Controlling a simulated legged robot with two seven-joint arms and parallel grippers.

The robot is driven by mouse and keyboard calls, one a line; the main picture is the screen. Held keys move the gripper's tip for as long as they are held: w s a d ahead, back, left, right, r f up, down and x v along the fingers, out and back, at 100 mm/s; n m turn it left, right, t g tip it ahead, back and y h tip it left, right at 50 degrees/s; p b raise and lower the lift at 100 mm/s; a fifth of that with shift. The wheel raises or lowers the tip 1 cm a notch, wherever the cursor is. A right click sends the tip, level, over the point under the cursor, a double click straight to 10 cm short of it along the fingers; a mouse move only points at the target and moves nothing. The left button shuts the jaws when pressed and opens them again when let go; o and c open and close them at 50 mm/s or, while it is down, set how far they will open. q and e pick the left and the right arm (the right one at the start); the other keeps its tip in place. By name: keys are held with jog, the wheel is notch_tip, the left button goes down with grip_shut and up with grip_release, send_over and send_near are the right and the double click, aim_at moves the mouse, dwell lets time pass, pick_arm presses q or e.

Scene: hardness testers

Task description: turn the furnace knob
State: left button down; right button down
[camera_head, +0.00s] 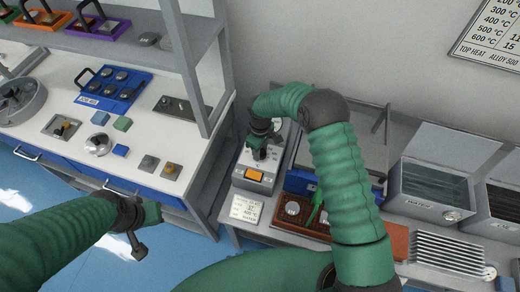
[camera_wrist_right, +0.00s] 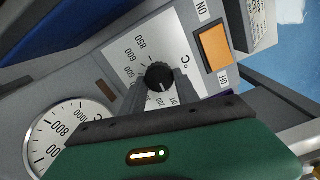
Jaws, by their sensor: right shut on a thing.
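The furnace knob (camera_wrist_right: 158,74) is black and round with a white pointer mark, on a pale dial plate (camera_wrist_right: 128,50) with temperature numbers. My right gripper (camera_wrist_right: 160,88) is shut on the knob, with one finger on each side of it. In the head view the right gripper (camera_head: 258,147) reaches down onto the grey furnace control box (camera_head: 254,186) and hides the knob. An orange switch (camera_wrist_right: 215,47) and a round temperature gauge (camera_wrist_right: 66,132) flank the dial. My left gripper (camera_head: 148,214) hangs in front of the left bench; its fingers are not clear.
To the right are a reddish-brown tray (camera_head: 398,240), a water tank (camera_head: 428,190) and a ribbed rack (camera_head: 450,252). A shelf post (camera_head: 182,62) stands left of my right arm.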

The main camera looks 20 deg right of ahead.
jog(key=shift+w+d+r+n, duration=0.1)
jog(key=shift+w+r+n, duration=0.15)
jog(key=shift+n, duration=0.15)
jog(key=c, duration=1.2)
grip_release()
jog(key=shift+o, duration=1.5)
jog(key=shift+s+f, duration=0.1)
jog(key=shift+s, duration=0.1)
notch_tip(320, 180, up, 17)
jog(key=shift+f, duration=0.15)
